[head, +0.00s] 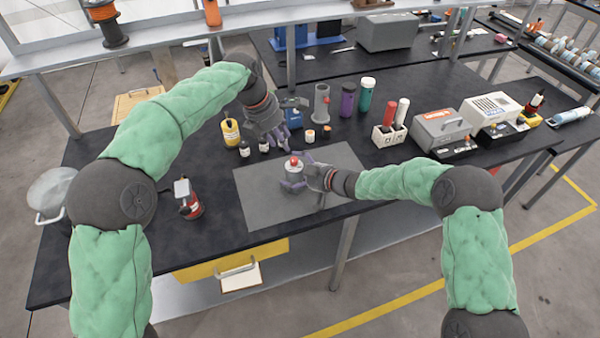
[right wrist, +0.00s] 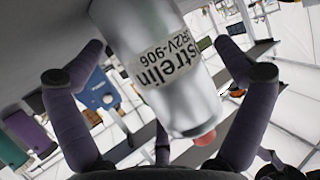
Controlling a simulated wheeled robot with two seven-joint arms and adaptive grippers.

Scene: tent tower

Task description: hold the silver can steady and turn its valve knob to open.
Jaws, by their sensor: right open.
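The silver can (head: 293,174) stands upright on the grey mat (head: 262,205), with a red valve knob (head: 294,161) on top. In the right wrist view the can (right wrist: 165,65) shows a white printed label, and its red knob (right wrist: 205,137) points to the bottom. My right gripper (head: 297,172) is open, its purple fingers on either side of the can. The wrist view shows gaps between the fingers and the can. My left gripper (head: 275,143) is above and behind the mat, apart from the can. Its fingers look spread and empty.
A grey cylinder (head: 321,105), purple bottle (head: 347,101) and green bottle (head: 366,96) stand behind the mat. A red canister (head: 188,201) is at left. The mat's front is clear.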

